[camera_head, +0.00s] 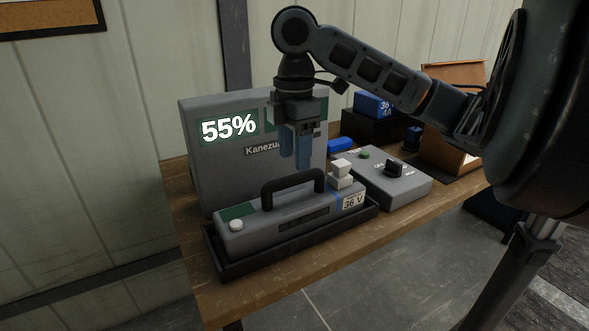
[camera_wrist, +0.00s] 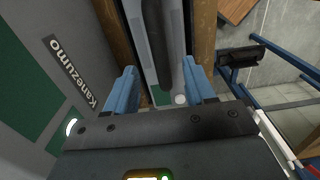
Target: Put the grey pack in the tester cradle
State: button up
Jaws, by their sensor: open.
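The grey pack (camera_head: 287,222) has a black handle (camera_head: 293,183), a "36 V" label and a white round knob at its left end. It lies lengthwise within the low black tester cradle (camera_head: 308,249), in front of the grey tester (camera_head: 195,167), whose screen reads 55%. My gripper (camera_head: 295,165) is open and empty, with blue fingers pointing down above and behind the handle, apart from it. In the wrist view the open fingers (camera_wrist: 160,92) flank the pack's line, with the dark handle (camera_wrist: 172,45) beyond them. The cradle's floor is hidden under the pack.
A grey control box (camera_head: 390,188) with a black knob and green button stands right of the pack. A blue pack (camera_head: 372,105) sits on a black block behind it. A small blue item (camera_head: 340,145) and a wooden box (camera_head: 450,150) are nearby. The wooden bench's front edge is close.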

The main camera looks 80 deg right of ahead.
notch_tip(320, 180, up, 6)
jog(key=shift+f, duration=0.1)
